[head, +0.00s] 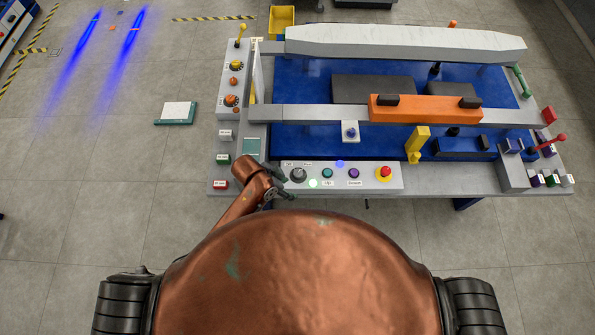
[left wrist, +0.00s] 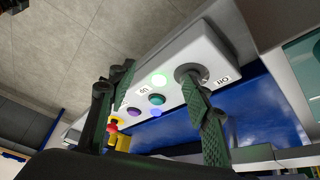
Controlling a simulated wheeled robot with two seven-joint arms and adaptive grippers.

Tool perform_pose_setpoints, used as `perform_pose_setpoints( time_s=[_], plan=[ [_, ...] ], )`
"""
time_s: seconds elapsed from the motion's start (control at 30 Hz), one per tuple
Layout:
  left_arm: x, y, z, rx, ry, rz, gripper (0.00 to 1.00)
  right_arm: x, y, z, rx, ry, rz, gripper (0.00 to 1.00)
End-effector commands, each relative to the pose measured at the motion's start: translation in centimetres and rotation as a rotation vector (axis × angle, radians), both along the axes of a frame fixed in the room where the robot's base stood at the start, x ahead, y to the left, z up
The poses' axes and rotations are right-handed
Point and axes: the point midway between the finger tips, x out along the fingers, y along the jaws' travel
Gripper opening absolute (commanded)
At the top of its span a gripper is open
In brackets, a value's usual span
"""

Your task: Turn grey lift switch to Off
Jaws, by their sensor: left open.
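The grey lift switch (head: 298,175) is a round dark-grey knob at the left end of a light control panel (head: 320,187) on the front edge of the lift cart. It also shows in the left wrist view (left wrist: 188,71), where an "Off" label (left wrist: 222,80) lies beside it. My left gripper (head: 284,181) is open, just left of the switch. In the left wrist view one finger overlaps the switch and the other finger is well apart to the left; I cannot tell if there is contact. My right gripper is not in view.
The panel also holds a teal button (head: 327,173), a purple button (head: 354,173) and a red emergency button (head: 385,172). A yellow lever (head: 417,145) stands behind the panel. Floor left of the cart is mostly clear.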

Motion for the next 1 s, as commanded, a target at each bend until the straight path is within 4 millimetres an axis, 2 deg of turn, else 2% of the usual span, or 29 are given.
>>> perform_pose_setpoints(
  time_s=[0.03,0.1,0.23,0.4,0.6,0.77,1.0],
  plan=[
    [1.2,-2.2,0.3,0.029,-0.016,-0.113,0.46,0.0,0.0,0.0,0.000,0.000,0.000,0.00],
    [1.9,-4.5,0.1,0.072,-0.023,-0.258,0.46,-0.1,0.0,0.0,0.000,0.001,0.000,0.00],
    [3.6,-6.6,-0.3,0.180,-0.028,-0.493,0.46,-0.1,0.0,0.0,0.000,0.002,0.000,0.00],
    [6.6,-6.0,-0.4,0.331,-0.020,-0.692,0.46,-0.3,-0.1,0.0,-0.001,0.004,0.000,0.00],
    [9.4,-4.3,0.2,0.437,-0.007,-0.787,0.46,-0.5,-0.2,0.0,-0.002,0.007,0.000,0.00],
    [9.9,-3.9,-0.4,0.458,0.000,-0.805,0.46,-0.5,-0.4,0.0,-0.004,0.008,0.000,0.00],
    [9.8,-3.9,-4.1,0.456,0.001,-0.803,0.46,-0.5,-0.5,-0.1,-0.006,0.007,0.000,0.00]
  ],
)
